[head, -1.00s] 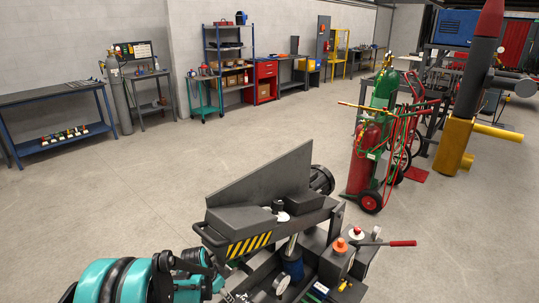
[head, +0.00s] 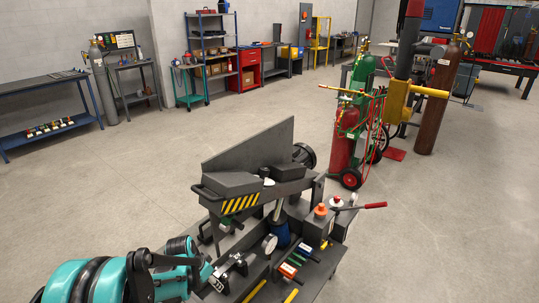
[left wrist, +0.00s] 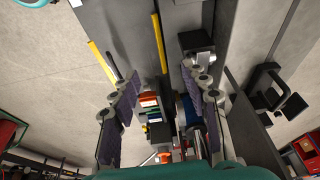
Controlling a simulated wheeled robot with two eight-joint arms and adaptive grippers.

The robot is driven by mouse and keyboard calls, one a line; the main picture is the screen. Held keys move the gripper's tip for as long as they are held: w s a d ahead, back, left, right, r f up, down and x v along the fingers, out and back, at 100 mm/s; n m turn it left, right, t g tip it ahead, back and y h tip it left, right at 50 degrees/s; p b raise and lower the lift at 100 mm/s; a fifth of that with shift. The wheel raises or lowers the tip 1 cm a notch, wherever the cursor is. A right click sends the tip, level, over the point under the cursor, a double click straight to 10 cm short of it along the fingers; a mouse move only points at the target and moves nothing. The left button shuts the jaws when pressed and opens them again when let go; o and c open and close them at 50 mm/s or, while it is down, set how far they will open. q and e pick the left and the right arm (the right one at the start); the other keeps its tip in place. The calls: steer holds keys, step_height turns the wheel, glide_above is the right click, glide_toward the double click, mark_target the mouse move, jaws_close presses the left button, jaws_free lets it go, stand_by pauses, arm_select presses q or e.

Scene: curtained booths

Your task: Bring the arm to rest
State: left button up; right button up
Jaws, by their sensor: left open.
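My left arm comes in at the lower left of the head view, with teal and black links. My left gripper (left wrist: 160,115) shows in the left wrist view with its two padded fingers wide apart. Nothing is held between them; behind the gap lies a dark workbench top with small coloured items. In the head view the gripper end is near the left side of this bench, and its fingers are hard to tell from the bench fittings. My right arm and gripper are not in view.
A grey machine (head: 250,185) with a striped edge stands on the workbench (head: 318,270), close to my left arm. Yellow rods (left wrist: 160,42) lie on the bench. A red cylinder (head: 342,140) on a cart stands beyond. Open concrete floor lies left and right.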

arm_select(q)
steer(key=s+d+r+n+t+y, duration=0.1)
steer(key=s+r+n, duration=0.1)
steer(key=s+r, duration=0.55)
steer(key=s+d+r+n+t, duration=0.1)
steer(key=s+r+n+t, duration=0.15)
steer(key=s+r, duration=0.55)
steer(key=s+r+n+y, duration=0.1)
steer(key=s+r+n, duration=0.1)
steer(key=s, duration=0.5)
steer(key=shift+a+n+t, duration=0.15)
steer(key=shift+n+t, duration=0.2)
